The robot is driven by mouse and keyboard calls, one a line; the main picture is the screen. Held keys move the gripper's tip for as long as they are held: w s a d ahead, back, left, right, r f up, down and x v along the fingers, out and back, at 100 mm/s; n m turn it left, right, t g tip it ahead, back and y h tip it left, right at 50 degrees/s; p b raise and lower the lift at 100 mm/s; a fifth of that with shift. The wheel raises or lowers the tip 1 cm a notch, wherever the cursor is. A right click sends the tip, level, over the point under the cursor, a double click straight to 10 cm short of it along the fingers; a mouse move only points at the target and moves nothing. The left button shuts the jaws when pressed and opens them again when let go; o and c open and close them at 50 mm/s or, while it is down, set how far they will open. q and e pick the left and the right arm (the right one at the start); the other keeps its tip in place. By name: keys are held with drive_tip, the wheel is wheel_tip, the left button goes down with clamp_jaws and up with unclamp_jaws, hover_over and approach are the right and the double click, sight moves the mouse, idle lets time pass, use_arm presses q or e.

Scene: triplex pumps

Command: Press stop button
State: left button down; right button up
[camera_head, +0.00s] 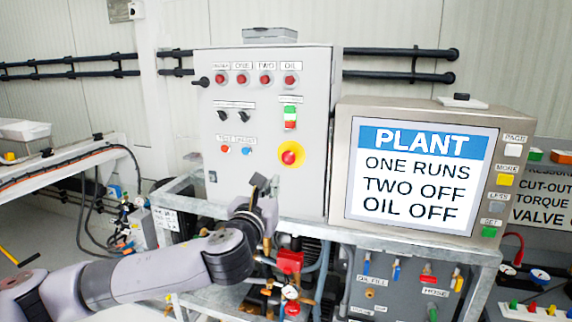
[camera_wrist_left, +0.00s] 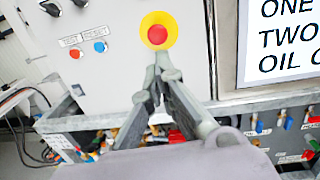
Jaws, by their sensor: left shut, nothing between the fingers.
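A grey control cabinet (camera_head: 215,150) carries a round red stop button on a yellow disc (camera_head: 291,154) at its lower right. The button also shows in the wrist view (camera_wrist_left: 157,35), top centre. A green and red switch (camera_head: 290,117) sits above it. My left gripper (camera_head: 262,183) is in front of the cabinet, below and left of the red button in the head view. In the wrist view its fingers (camera_wrist_left: 158,75) are together and empty, their tips just below the yellow disc. I cannot tell whether they touch anything. My right gripper is not in view.
A screen (camera_head: 418,178) reading "ONE RUNS, TWO OFF, OIL OFF" stands right of the cabinet. Small red and blue buttons (camera_head: 236,150) and black selector switches sit on the cabinet's left. A metal frame (camera_head: 400,240) with pipes and coloured valves lies below.

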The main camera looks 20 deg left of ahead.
sight(290, 159)
use_arm(q)
drive_tip(key=w+p, duration=0.1)
drive_tip(key=w, duration=0.3)
drive_tip(key=w+p, duration=0.1)
drive_tip(key=w, duration=0.4)
drive_tip(key=w+p, duration=0.1)
drive_tip(key=w, duration=0.4)
drive_tip(key=shift+a+r+p, duration=0.25)
drive_tip(key=shift+p, duration=0.15)
drive_tip(key=shift+s, duration=0.1)
